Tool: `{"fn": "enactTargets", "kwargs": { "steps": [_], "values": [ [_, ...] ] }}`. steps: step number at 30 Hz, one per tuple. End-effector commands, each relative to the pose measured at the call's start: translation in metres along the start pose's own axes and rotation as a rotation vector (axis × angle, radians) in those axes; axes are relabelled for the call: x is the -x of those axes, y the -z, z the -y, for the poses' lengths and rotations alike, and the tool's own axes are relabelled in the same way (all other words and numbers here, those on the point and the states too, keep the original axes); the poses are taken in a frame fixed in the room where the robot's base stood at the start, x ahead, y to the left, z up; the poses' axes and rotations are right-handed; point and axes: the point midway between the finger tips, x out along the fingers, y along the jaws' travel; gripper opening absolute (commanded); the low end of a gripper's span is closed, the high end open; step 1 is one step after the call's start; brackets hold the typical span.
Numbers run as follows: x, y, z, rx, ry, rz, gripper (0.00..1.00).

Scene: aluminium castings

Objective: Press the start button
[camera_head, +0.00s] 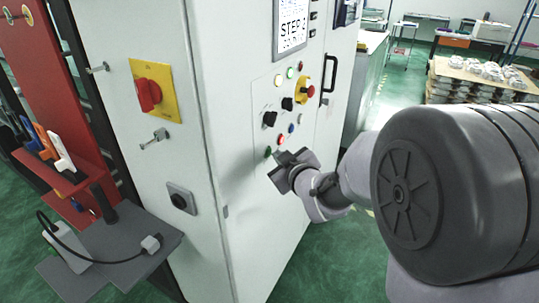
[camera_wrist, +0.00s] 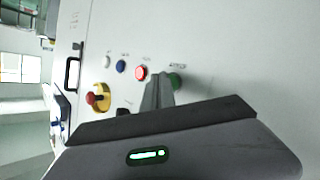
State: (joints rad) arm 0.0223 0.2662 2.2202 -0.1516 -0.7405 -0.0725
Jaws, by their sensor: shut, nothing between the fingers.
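A green push button (camera_head: 267,152) is the lowest in a slanting row on the pale cabinet's control panel; its label is too small to read. In the wrist view the green button (camera_wrist: 177,82) sits just right of my fingertips, partly hidden by them. My gripper (camera_head: 278,156) is shut and empty, with its tips close to the panel beside the green button. The fingers also show in the wrist view (camera_wrist: 159,82). I cannot tell whether they touch the button or panel.
A red button (camera_wrist: 141,72), a blue button (camera_wrist: 121,66) and a white button (camera_wrist: 108,61) continue the row. A red emergency stop (camera_head: 310,91) on yellow and black knobs (camera_head: 269,118) are above. A red-and-yellow switch (camera_head: 148,94) is on the cabinet's left side.

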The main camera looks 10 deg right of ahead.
Motion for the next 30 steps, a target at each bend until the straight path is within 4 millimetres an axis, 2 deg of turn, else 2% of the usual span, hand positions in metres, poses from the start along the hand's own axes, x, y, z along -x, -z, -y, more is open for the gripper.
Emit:
{"fn": "enactTargets", "kwargs": {
  "steps": [30],
  "values": [
    [-0.0063, 0.0048, 0.0041, 0.000, -0.001, -0.001, 0.00]
  ]
}}
